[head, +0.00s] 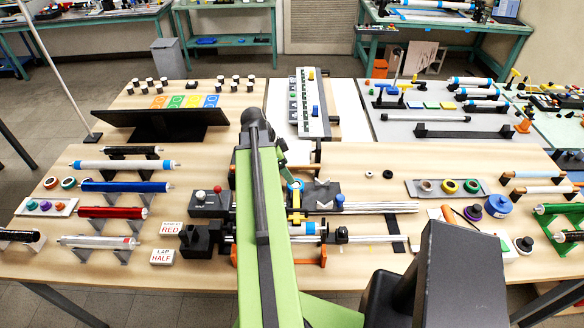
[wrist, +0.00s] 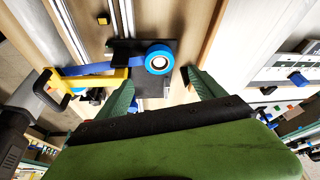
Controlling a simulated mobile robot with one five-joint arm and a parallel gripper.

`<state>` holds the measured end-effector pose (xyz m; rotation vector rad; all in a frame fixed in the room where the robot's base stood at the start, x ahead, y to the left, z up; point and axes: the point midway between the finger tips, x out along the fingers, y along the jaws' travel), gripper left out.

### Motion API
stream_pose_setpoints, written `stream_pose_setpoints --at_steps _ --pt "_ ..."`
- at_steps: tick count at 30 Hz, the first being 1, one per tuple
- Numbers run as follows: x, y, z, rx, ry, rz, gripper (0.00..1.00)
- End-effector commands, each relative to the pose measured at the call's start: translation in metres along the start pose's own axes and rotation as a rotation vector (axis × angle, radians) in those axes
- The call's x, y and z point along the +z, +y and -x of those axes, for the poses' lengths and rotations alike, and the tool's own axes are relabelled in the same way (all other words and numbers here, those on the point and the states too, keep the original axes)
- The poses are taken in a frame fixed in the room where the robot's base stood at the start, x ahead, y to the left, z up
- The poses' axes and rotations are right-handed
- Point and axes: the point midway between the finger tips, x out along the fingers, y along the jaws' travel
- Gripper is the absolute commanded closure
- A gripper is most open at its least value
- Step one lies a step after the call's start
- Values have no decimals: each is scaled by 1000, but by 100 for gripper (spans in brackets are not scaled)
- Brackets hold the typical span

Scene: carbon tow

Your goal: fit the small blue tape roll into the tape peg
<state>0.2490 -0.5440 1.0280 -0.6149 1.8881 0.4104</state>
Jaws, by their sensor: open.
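A small blue tape roll (wrist: 148,59) with a white core shows in the wrist view, beyond my fingertips and between their lines. It lies at a dark block or plate (wrist: 155,88), with a blue strip running left from it. Whether a peg stands inside its core cannot be told. My gripper (wrist: 159,79) is open, its green fingers spread, with nothing between the tips. I cannot pick out the tape peg for certain.
A yellow bracket (wrist: 98,80) stands left of the roll in the wrist view. Metal rods (head: 360,207) lie right of my arm in the head view. A tray of coloured rings (head: 410,188) lies farther right. Tubes on stands fill the table's left side.

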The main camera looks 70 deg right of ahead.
Motion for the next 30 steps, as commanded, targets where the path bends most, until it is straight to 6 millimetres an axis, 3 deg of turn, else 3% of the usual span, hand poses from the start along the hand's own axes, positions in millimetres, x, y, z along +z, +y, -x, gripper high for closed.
stream_pose_setpoints --at_steps 1,3,10,15,30 --pt "-4 0 24 -1 0 3 21" --pt "-4 0 41 -1 0 2 21" --pt "-2 0 80 0 0 1 21" --pt "-1 0 89 0 0 0 21" --pt "0 0 88 0 0 0 21"
